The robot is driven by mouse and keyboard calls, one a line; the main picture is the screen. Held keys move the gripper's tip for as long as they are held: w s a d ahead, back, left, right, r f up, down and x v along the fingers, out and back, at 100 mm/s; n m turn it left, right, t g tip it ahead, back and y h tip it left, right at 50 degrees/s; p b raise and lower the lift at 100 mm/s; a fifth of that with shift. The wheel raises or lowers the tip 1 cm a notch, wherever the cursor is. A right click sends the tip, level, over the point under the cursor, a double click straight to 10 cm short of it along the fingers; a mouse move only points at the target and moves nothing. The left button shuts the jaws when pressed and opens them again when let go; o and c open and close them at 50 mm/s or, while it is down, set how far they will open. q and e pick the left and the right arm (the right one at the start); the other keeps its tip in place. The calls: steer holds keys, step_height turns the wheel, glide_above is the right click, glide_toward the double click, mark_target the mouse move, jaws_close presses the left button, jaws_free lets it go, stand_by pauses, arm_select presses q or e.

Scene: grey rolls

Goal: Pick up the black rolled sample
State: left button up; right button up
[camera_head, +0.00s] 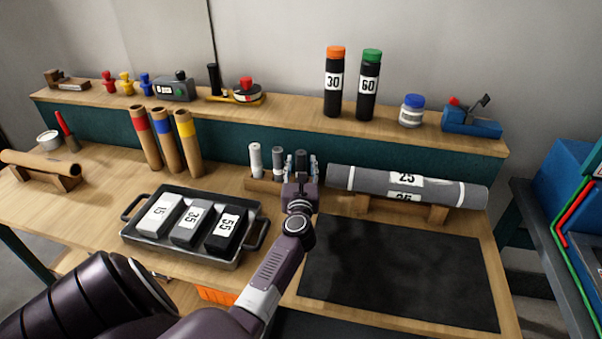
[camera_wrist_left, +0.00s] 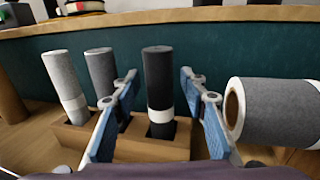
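The black rolled sample (camera_wrist_left: 158,80) stands upright in the wooden holder (camera_wrist_left: 75,138), with a white band low on it. It also shows in the head view (camera_head: 301,158), partly covered by the gripper. A light grey roll (camera_wrist_left: 64,85) and a mid grey roll (camera_wrist_left: 101,72) stand left of it. My left gripper (camera_head: 300,165) is open at the holder. In the left wrist view its two blue-padded fingers (camera_wrist_left: 158,100) stand on either side of the black roll, with gaps showing. My right gripper is not in view.
A large grey roll (camera_head: 410,184) lies on a wooden stand just right of the gripper. A metal tray (camera_head: 133,232) with labelled blocks sits left. The shelf (camera_head: 300,115) runs behind. A black mat (camera_head: 400,270) lies bare in front.

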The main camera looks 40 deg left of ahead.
arm_select(q)
steer(key=c, duration=0.5)
jaws_close()
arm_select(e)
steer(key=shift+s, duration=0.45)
